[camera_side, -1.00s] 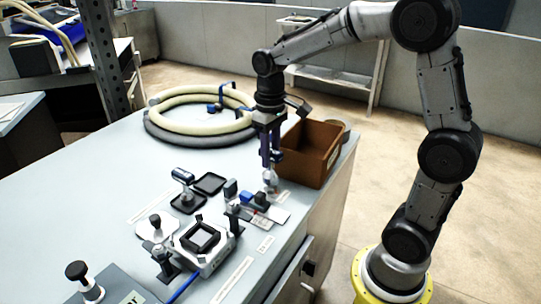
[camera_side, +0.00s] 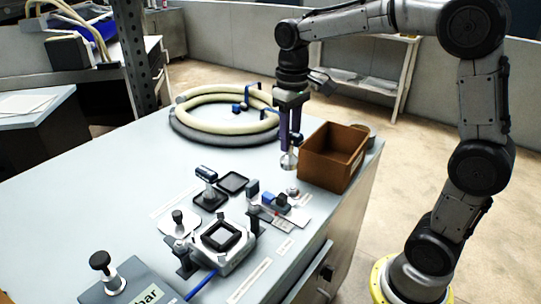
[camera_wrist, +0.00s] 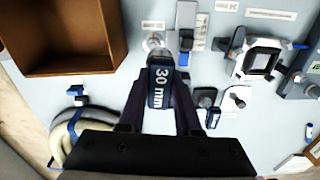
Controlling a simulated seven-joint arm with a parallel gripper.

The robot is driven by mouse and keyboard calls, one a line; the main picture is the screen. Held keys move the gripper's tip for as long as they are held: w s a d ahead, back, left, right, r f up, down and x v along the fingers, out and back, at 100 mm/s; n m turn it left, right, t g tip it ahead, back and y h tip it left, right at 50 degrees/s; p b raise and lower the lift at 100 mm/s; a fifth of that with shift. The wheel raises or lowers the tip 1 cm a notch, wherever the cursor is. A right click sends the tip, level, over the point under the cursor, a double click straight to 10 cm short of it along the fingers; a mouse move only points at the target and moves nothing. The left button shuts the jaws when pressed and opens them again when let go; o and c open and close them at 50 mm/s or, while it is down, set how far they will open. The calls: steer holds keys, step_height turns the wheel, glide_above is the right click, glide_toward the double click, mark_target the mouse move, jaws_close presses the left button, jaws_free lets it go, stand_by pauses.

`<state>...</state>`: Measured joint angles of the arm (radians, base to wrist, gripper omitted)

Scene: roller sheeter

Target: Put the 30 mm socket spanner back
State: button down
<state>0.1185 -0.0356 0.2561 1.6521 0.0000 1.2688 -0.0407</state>
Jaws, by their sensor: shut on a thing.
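The 30 mm socket spanner has a dark handle marked "30 mm" (camera_wrist: 162,85) in the wrist view. Its silver socket end (camera_side: 289,161) points down in the side view. My gripper (camera_side: 290,148) is shut on the handle and holds the spanner above the bench, left of the brown box. A silver stud (camera_side: 292,192) on the bench fixture shows below it. A flat black tray (camera_side: 233,182) lies empty on the bench.
The open brown box (camera_side: 333,157) stands close to my gripper at the right. A coiled hose (camera_side: 220,120) lies behind. A silver clamp fixture (camera_side: 222,243), a white plate with a knob (camera_side: 178,224) and a blue-lever fixture (camera_side: 276,203) stand in front. The bench's left side is clear.

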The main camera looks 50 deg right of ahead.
steer(key=w+a+r+n, duration=0.1)
steer(key=w+a+r, duration=0.15)
steer(key=a, duration=0.25)
steer(key=shift+w+d+f, duration=0.1)
steer(key=shift+w+f, duration=2.8)
steer(key=shift+w, duration=0.2)
steer(key=shift+w+d+f, duration=0.1)
steer(key=shift+w+f, duration=2.75)
steer(key=shift+w, duration=0.2)
steer(key=c, duration=0.6)
jaws_free()
steer(key=shift+f, duration=0.2)
steer(key=shift+r, duration=0.15)
step_height(320, 180, up, 12)
